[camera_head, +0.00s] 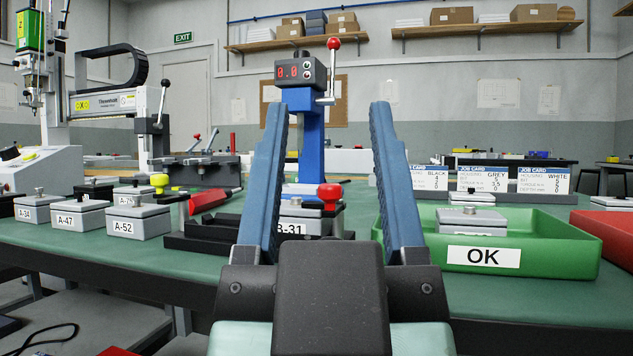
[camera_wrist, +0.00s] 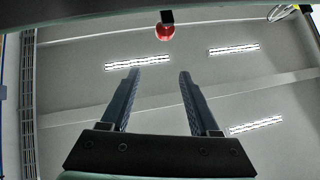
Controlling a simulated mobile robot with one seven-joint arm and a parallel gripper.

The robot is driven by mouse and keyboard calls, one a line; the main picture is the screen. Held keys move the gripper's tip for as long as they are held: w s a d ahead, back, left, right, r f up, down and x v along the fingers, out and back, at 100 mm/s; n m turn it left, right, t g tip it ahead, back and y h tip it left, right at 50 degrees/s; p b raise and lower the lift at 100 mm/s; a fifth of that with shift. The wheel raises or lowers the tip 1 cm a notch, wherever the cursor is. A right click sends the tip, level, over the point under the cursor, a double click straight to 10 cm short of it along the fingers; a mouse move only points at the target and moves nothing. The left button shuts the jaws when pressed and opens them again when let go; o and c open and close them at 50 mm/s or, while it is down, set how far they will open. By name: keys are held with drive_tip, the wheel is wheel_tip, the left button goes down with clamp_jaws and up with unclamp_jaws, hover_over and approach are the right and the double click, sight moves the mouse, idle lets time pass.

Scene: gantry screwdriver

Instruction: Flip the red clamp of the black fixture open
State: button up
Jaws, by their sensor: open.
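The black fixture (camera_head: 200,243) lies on the green bench, partly behind my gripper. A grey housing marked B-31 (camera_head: 291,228) sits at it, between my fingers in the head view. A red clamp knob (camera_head: 330,192) stands above the housing's right side; its lower part is largely hidden, so I cannot tell the clamp's exact position. My gripper (camera_head: 328,110) is open and empty, its blue fingers pointing up in the head view. The open fingers also show in the wrist view (camera_wrist: 160,75), with a red ball (camera_wrist: 165,32) beyond them; I cannot tell which knob this is.
A blue stand with a display (camera_head: 300,70) and a red-tipped lever rises behind. A green OK tray (camera_head: 565,250) holding a grey housing is at right. Several labelled grey housings (camera_head: 80,216) and a red-handled tool (camera_head: 212,199) are at left. A yellow knob (camera_head: 160,181) stands nearby.

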wheel_tip(320, 180, up, 10)
drive_tip(key=p, duration=0.9)
drive_tip(key=shift+f, duration=0.15)
clamp_jaws()
wheel_tip(320, 180, up, 22)
drive_tip(key=p, duration=2.1)
drive_tip(key=shift+p, duration=0.35)
drive_tip(key=shift+f, duration=0.1)
drive_tip(key=shift+d, duration=0.1)
